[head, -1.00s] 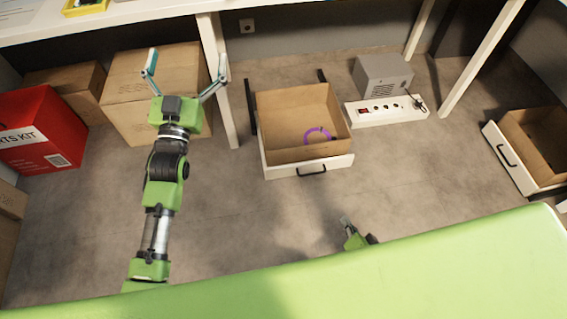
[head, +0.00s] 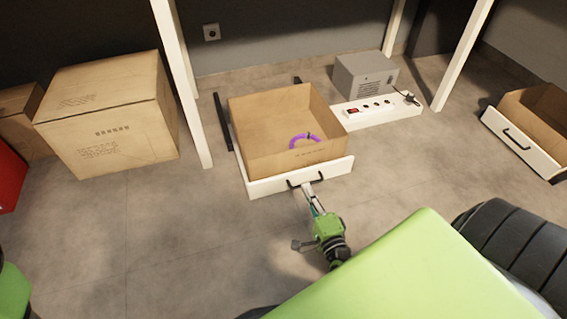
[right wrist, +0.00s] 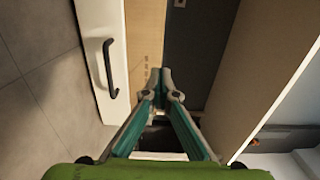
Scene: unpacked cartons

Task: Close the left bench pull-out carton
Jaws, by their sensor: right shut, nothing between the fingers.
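The left bench pull-out carton (head: 252,187) is a brown cardboard box with a white front panel and a black handle. It stands pulled out on the floor in the middle of the head view, with a purple ring (head: 304,141) inside. My right gripper (head: 309,192) is shut and empty, its fingertips overlapping the panel near the handle. Whether they touch it is unclear. In the right wrist view, the shut fingertips (right wrist: 164,72) appear right of the handle (right wrist: 110,70), against the cardboard. My left gripper is out of view.
A white bench leg (head: 182,85) and a large closed carton (head: 110,120) stand left. Another pull-out carton (head: 525,143) is at the far right. The floor in front is mostly clear.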

